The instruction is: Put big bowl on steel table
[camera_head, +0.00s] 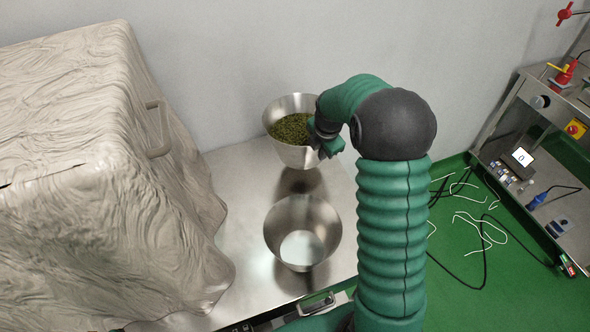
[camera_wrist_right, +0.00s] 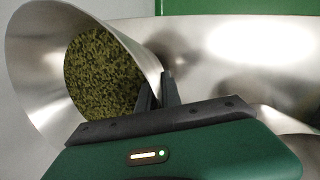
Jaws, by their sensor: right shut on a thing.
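A big steel bowl (camera_head: 292,153) holds green-brown tea leaves (camera_head: 291,129) and is at the back of the steel table (camera_head: 222,166). My right gripper (camera_head: 322,145) is shut on the right side of this bowl's wall. In the right wrist view the bowl (camera_wrist_right: 40,82) is at the left, with the fingers (camera_wrist_right: 158,92) at its rim and the leaves inside. A dark shadow lies on the table below the bowl; I cannot tell whether the bowl touches the table. A second steel bowl (camera_head: 303,217) stands empty on the table, nearer to me. My left gripper does not show.
A large beige covered block (camera_head: 90,160) with a handle fills the left side. A wall (camera_head: 230,60) is behind the table. At the right, cables (camera_head: 480,232) lie on the green floor beside a metal stand (camera_head: 505,110) with devices.

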